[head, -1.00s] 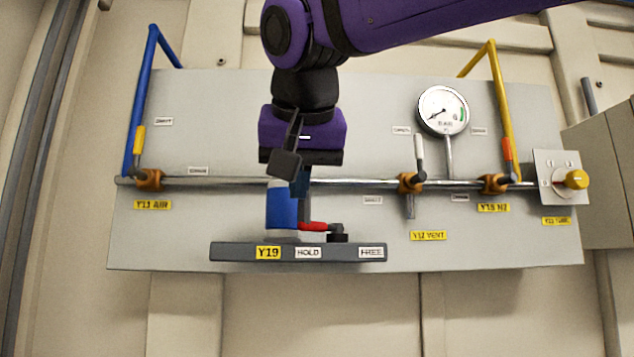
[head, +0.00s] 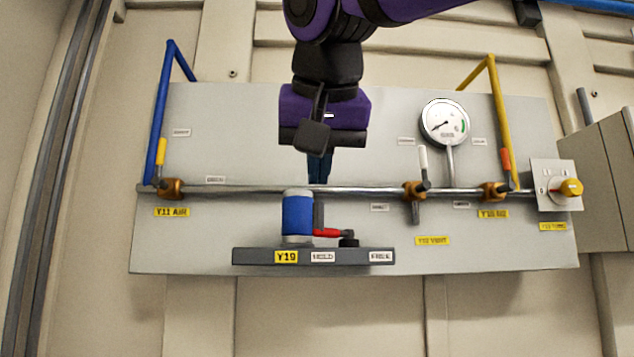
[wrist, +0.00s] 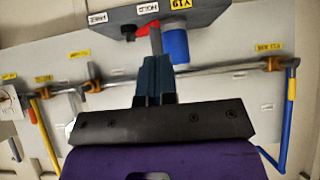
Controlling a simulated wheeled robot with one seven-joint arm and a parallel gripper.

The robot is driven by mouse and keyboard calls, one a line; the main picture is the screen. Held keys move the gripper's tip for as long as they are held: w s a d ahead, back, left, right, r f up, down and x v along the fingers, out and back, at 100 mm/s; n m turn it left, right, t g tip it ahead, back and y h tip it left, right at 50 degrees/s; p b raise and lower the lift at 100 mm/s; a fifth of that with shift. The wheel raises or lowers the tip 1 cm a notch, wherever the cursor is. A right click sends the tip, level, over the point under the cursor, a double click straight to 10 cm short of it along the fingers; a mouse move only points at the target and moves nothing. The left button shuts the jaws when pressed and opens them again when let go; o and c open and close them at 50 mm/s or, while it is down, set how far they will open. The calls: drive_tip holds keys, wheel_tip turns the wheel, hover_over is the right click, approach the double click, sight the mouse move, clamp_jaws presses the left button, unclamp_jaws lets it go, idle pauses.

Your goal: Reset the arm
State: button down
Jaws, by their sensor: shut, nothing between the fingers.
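My gripper (head: 319,170) is shut and empty in front of the grey panel, above and a little right of the blue cylinder (head: 298,214). In the wrist view its closed blue-grey fingers (wrist: 154,78) point toward the small shelf, with a gap to the blue cylinder hard to judge. The cylinder stands upright on the dark shelf (head: 245,257) labelled Y19, HOLD and FREE. A red lever (head: 328,233) beside it points right, toward a black knob (head: 348,242).
A horizontal pipe (head: 370,190) crosses the panel (head: 220,130). Blue (head: 161,110) and yellow (head: 500,110) pipes rise at the sides. A grey cabinet (head: 600,180) stands right.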

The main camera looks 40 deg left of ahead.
drive_tip(key=a+v, duration=0.1)
drive_tip(key=v, duration=0.6)
drive_tip(key=shift+s, duration=0.35)
